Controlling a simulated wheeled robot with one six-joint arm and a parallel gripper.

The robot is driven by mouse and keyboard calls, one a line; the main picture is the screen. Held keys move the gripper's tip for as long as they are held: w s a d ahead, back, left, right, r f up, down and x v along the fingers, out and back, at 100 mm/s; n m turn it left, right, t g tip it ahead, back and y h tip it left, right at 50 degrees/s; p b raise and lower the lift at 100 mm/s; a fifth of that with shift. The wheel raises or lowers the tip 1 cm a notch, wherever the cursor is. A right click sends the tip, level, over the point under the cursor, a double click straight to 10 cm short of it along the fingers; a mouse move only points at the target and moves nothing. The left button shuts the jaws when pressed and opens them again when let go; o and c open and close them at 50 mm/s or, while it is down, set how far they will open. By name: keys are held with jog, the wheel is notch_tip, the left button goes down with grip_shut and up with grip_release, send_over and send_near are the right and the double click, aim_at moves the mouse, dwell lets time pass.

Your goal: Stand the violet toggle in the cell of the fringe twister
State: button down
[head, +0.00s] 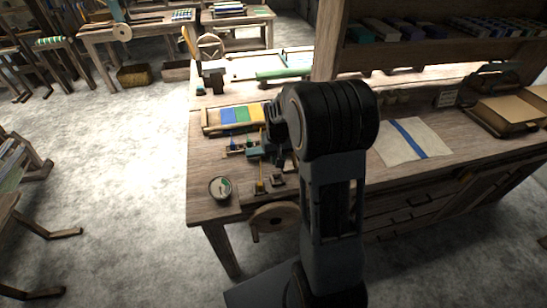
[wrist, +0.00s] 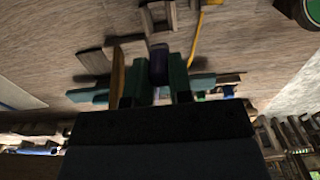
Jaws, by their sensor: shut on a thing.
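In the wrist view, my gripper (wrist: 159,75) has its two teal fingers closed on a dark violet toggle (wrist: 158,62). The toggle sits upright in the picture between the fingertips, over the wooden bench top. In the head view, my gripper is mostly hidden behind my own dark arm, and I cannot make out the toggle there. Small wooden and teal parts (head: 254,153) lie on the bench below my wrist. I cannot tell for sure which is the fringe twister, and its cell is not clearly visible.
A round tin (head: 220,188) stands at the bench's front left corner. A tray with blue, green and yellow panels (head: 236,116) lies behind the small parts. A pale cloth with a blue stripe (head: 411,140) lies to the right. A yellow-topped piece (head: 260,187) stands near the front edge.

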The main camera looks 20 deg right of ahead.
jog(key=shift+f, duration=0.25)
jog(key=shift+f+b, duration=2.85)
jog(key=shift+f, duration=0.85)
jog(key=c, duration=0.9)
grip_release()
jog(key=shift+c, duration=0.2)
notch_tip(320, 180, up, 14)
jog(key=shift+f, duration=0.1)
